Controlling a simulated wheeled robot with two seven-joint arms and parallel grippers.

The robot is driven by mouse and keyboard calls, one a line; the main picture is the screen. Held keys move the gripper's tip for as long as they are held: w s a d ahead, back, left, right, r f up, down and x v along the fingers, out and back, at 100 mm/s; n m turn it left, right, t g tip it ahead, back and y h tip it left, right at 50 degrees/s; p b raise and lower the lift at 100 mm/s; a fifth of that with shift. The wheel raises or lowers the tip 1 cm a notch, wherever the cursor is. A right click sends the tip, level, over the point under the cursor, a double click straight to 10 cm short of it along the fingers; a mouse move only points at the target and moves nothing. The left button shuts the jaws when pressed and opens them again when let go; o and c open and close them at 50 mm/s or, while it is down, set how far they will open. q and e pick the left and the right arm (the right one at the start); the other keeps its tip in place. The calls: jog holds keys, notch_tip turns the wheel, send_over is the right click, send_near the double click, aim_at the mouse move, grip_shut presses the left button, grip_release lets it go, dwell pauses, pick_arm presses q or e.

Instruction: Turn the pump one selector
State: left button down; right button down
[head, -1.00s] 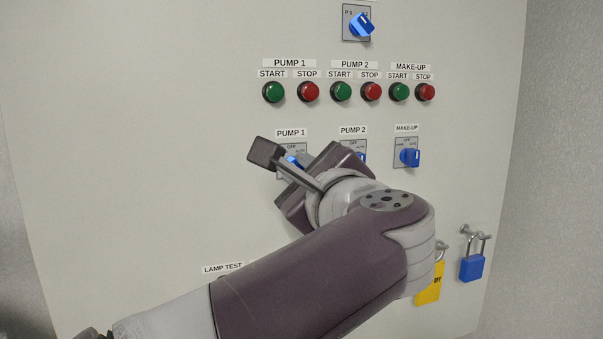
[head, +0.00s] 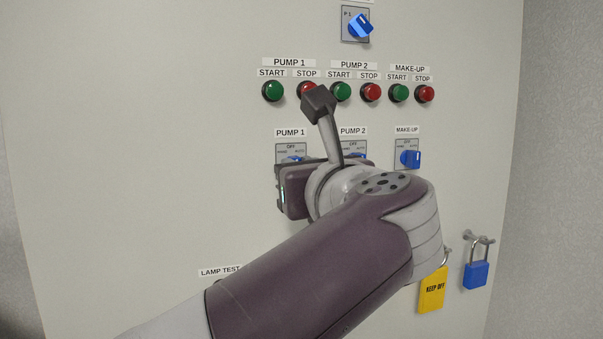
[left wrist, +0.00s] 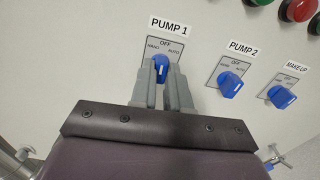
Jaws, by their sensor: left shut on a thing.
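The PUMP 1 selector is a blue knob (head: 291,159) on a grey plate marked HAND, OFF and AUTO. In the head view my gripper body hides its lower part. In the left wrist view the knob (left wrist: 160,67) sits between the two grey fingertips of my left gripper (left wrist: 161,77), which is shut on it. Its handle looks roughly upright, towards OFF, but the fingers cover its sides. In the head view my left gripper (head: 289,169) is at the panel just below the PUMP 1 label. My right gripper is not in view.
The PUMP 2 selector (left wrist: 230,84) and MAKE-UP selector (head: 410,159) are to the right. Green and red buttons (head: 308,91) line up above, with a P1 selector (head: 360,26) higher. A yellow KEEP OFF tag (head: 432,290) and blue padlock (head: 476,274) hang lower right.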

pick_arm(q)
jog(key=shift+f+m, duration=0.1)
jog(key=shift+m, duration=0.3)
jog(key=c, duration=1.1)
grip_release()
jog(key=b+v, duration=0.4)
jog(key=v, duration=0.8)
jog(key=shift+s+b, duration=0.25)
jog(key=shift+b, duration=0.15)
